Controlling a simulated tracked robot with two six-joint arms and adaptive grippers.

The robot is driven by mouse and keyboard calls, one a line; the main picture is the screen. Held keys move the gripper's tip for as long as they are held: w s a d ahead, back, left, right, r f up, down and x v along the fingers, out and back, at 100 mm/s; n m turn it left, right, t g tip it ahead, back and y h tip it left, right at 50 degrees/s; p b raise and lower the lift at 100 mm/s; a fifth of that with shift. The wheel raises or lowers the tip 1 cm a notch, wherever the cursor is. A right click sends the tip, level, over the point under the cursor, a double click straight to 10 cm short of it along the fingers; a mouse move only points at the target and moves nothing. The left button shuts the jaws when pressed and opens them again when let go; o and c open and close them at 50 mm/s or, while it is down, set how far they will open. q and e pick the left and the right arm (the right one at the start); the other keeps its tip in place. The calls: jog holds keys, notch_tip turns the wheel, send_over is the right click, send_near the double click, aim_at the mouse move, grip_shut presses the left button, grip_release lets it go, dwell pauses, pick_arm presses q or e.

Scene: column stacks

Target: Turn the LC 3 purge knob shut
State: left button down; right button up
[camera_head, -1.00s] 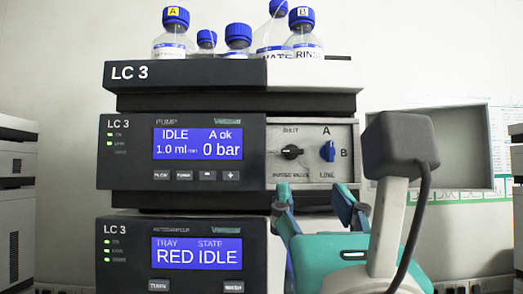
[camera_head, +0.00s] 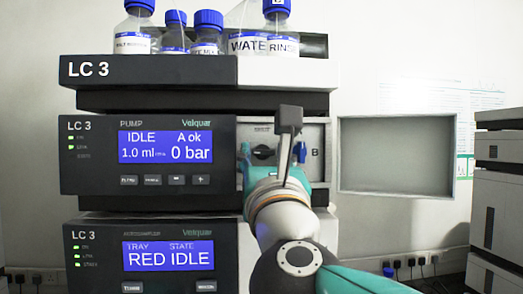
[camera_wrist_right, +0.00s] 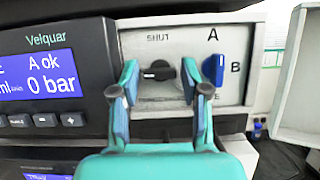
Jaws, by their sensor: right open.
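The black purge knob (camera_head: 263,152) is on the pale panel of the LC 3 pump, below the SHUT label. In the right wrist view the knob (camera_wrist_right: 157,71) lies with its grip bar roughly level, crosswise to the SHUT mark above it. My right gripper (camera_wrist_right: 172,72) is open, its teal fingers to either side of the knob in the picture; I cannot tell whether they touch it. In the head view my right gripper (camera_head: 270,160) covers part of the panel. The blue line knob (camera_wrist_right: 214,68) is partly behind the right finger. My left gripper is not in view.
The pump display (camera_head: 165,146) reads IDLE, 0 bar. Several blue-capped bottles (camera_head: 132,38) stand on top of the unit. An open grey door (camera_head: 396,155) sticks out right of the panel. Another instrument stack (camera_head: 497,195) stands at the far right.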

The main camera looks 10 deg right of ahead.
grip_shut()
